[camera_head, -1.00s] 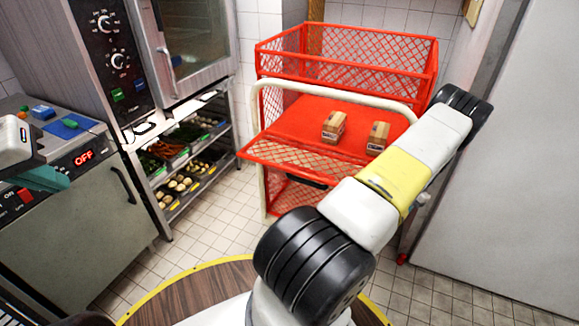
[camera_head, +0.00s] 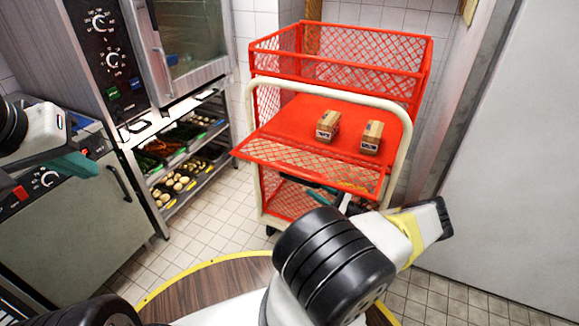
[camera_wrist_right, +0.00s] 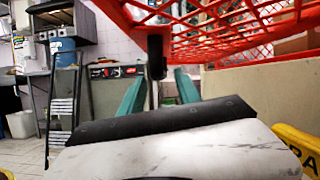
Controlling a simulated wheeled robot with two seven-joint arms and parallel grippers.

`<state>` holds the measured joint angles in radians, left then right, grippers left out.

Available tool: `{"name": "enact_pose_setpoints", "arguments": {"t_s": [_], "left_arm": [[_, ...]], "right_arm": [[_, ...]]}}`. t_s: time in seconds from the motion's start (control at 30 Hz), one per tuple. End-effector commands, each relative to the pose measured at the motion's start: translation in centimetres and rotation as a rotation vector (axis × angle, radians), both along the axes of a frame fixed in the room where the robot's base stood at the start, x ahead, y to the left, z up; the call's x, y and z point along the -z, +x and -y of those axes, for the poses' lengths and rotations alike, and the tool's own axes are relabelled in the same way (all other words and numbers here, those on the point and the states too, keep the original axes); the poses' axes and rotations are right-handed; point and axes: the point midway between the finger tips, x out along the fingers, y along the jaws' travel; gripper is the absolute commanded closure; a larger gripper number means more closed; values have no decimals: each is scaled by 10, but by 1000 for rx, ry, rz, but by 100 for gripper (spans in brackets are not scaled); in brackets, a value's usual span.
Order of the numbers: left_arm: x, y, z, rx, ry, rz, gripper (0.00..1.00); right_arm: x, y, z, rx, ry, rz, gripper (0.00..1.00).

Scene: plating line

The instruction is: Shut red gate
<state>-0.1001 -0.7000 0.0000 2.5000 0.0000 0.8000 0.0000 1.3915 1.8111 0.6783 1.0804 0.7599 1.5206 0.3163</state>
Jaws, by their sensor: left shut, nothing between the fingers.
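The red gate (camera_head: 310,163) is a mesh panel at the front of the red cart (camera_head: 345,50). It is folded down, sticking out toward me below the red shelf. My right gripper (camera_head: 327,192) is low, beneath the gate's front edge and partly hidden by my arm. In the right wrist view its teal fingers (camera_wrist_right: 160,92) are apart, with red mesh (camera_wrist_right: 225,28) above and a dark upright piece (camera_wrist_right: 157,57) seen between them. I cannot tell whether they touch the gate. My left gripper (camera_head: 82,164) is shut and empty at the far left, away from the cart.
Two small boxes (camera_head: 328,125) (camera_head: 371,137) stand on the red shelf (camera_head: 295,118). A cream tube frame (camera_head: 402,150) borders the cart front. An oven and vegetable rack (camera_head: 183,155) are left, a grey wall (camera_head: 510,170) right. A round wooden top (camera_head: 205,292) is near me.

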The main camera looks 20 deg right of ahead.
Motion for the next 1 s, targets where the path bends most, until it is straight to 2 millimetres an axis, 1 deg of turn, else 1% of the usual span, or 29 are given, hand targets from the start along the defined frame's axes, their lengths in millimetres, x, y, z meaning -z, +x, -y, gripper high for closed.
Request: {"name": "enact_pose_setpoints", "arguments": {"t_s": [0.1, 0.3, 0.63, 0.83, 1.0], "left_arm": [[0, 0, 0, 0, 0, 0, 100], [0, 0, 0, 0, 0, 0, 100], [0, 0, 0, 0, 0, 0, 100], [0, 0, 0, 0, 0, 0, 100], [0, 0, 0, 0, 0, 0, 100]], "right_arm": [[-8, 13, -13, -2, 0, 1, 60], [-16, 27, -27, -2, -1, 0, 60], [-17, 30, -30, -1, -3, -1, 60], [-17, 30, -30, -1, -3, -1, 100], [-17, 30, -29, -1, -3, -1, 100]]}}
